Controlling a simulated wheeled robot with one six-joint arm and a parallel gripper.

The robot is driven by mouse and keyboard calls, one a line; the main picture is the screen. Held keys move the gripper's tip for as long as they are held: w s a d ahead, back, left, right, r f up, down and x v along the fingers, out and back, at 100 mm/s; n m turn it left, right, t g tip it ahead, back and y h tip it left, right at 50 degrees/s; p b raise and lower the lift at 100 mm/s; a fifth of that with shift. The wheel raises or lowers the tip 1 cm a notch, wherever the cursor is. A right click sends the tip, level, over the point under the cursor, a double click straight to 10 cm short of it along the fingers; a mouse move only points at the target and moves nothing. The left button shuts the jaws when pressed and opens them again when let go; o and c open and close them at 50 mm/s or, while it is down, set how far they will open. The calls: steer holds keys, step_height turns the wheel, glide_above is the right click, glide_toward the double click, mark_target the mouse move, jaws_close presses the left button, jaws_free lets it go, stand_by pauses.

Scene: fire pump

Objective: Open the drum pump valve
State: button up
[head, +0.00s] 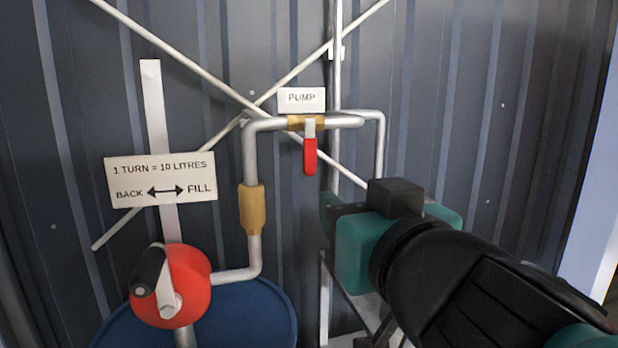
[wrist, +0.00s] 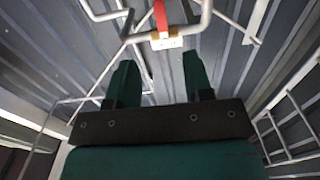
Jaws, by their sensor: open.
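The valve has a brass body (head: 296,123) on a grey pipe, below a white PUMP label (head: 302,99). Its red handle (head: 310,157) hangs straight down, across the horizontal pipe. In the wrist view the red handle (wrist: 161,16) is at the top centre, beyond the fingertips and in line with the gap between them. My gripper (head: 384,207) is right of and below the handle in the head view, apart from it. In the wrist view my gripper (wrist: 157,76) has its two teal fingers spread with nothing between them.
A red hand pump (head: 192,287) with a black-gripped crank stands on a blue drum (head: 262,315) at lower left. A turn-direction sign (head: 161,179) is above it. Diagonal braces and a vertical pipe run near the valve, before a corrugated wall (head: 460,90).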

mark_target(310, 169)
steer(key=p+x, duration=0.8)
steer(key=x, duration=0.8)
steer(key=shift+r+p, duration=0.15)
steer(key=shift+p, duration=0.2)
steer(key=shift+w+a, duration=0.1)
steer(key=shift+w, duration=0.4)
steer(key=shift+f, duration=0.2)
jaws_close()
